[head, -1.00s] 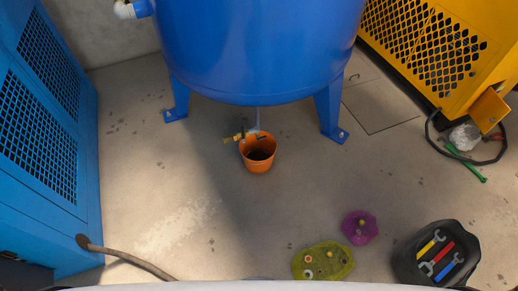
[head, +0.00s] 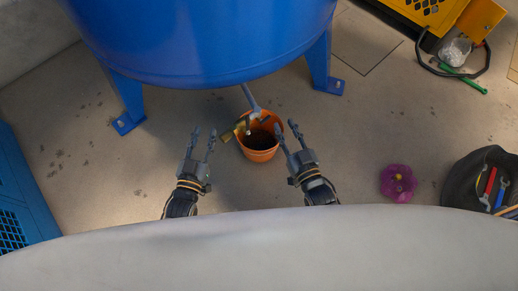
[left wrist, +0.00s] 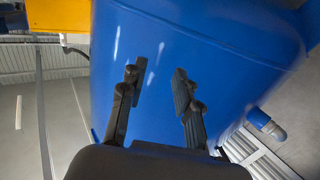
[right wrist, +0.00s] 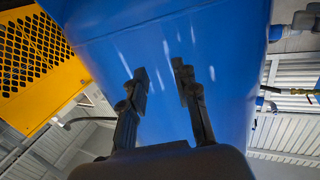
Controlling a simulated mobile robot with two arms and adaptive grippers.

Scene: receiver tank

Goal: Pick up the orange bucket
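The orange bucket (head: 260,152) stands upright on the floor under the blue tank, with dark content inside. A drain pipe with a brass-coloured valve (head: 243,124) hangs down over its rim. My left gripper (head: 204,132) is open and empty, to the left of the bucket and apart from it. My right gripper (head: 287,127) is open and empty in the picture close to the bucket's right edge; I cannot tell if it touches. The left wrist view shows open fingers (left wrist: 157,76) before the tank. The right wrist view shows open fingers (right wrist: 158,75) too. The bucket is in neither wrist view.
The blue tank (head: 200,40) stands above on legs (head: 126,100). A purple cloth (head: 398,183) and a black tool bag (head: 468,180) lie at the right. A blue cabinet (head: 20,200) is at the left. The floor left of the bucket is clear.

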